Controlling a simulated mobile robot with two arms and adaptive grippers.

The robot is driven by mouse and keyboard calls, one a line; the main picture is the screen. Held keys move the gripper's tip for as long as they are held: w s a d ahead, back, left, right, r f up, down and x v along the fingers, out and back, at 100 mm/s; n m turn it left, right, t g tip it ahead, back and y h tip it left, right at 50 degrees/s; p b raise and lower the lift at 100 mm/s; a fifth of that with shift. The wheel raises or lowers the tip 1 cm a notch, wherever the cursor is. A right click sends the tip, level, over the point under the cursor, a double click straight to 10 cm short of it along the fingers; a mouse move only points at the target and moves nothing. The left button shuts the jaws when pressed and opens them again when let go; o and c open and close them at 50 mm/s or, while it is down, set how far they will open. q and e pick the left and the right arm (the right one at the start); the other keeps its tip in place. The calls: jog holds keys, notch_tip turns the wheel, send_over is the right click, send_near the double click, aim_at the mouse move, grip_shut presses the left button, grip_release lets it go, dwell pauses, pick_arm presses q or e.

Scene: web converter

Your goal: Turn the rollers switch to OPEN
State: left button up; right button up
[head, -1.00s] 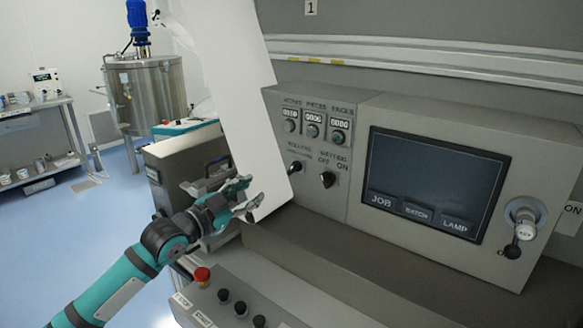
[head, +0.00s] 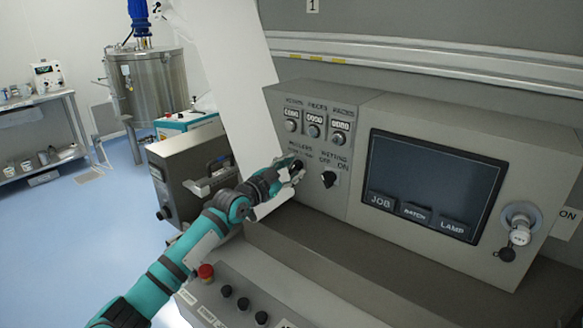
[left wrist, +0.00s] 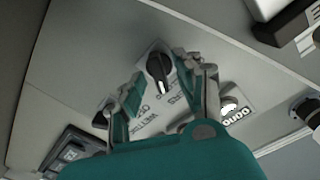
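The rollers switch (head: 297,165) is a black rotary knob on the grey control panel, under the left dial, its label partly covered by my gripper in the head view. In the left wrist view the rollers knob (left wrist: 159,72) shows between the fingertips, with a pale mark on its pointer. My left gripper (head: 289,173) is at the knob. Its fingers (left wrist: 164,82) are open, one on each side of the knob; I cannot tell whether they touch it. My right gripper is not in view.
The wetting switch (head: 329,179) sits just right of the rollers switch. A dark screen (head: 432,185) and a key switch (head: 520,228) are further right. A white sheet (head: 235,90) hangs left of the panel. A red button (head: 205,271) stands on the lower console.

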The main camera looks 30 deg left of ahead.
pick_arm(q)
grip_shut()
dwell(0.3)
jog(key=shift+n, duration=0.5)
jog(key=shift+a+n+p, duration=0.1)
jog(key=shift+n+p, duration=0.25)
jog(key=shift+n, duration=0.65)
jog(key=n, duration=0.3)
jog(key=shift+w+n+p, duration=0.1)
jog(key=shift+n+p, duration=0.2)
jog(key=shift+p, duration=0.05)
jog(key=n+p, duration=0.1)
jog(key=n, duration=0.4)
jog(key=shift+a, duration=0.15)
jog(key=shift+n, duration=0.4)
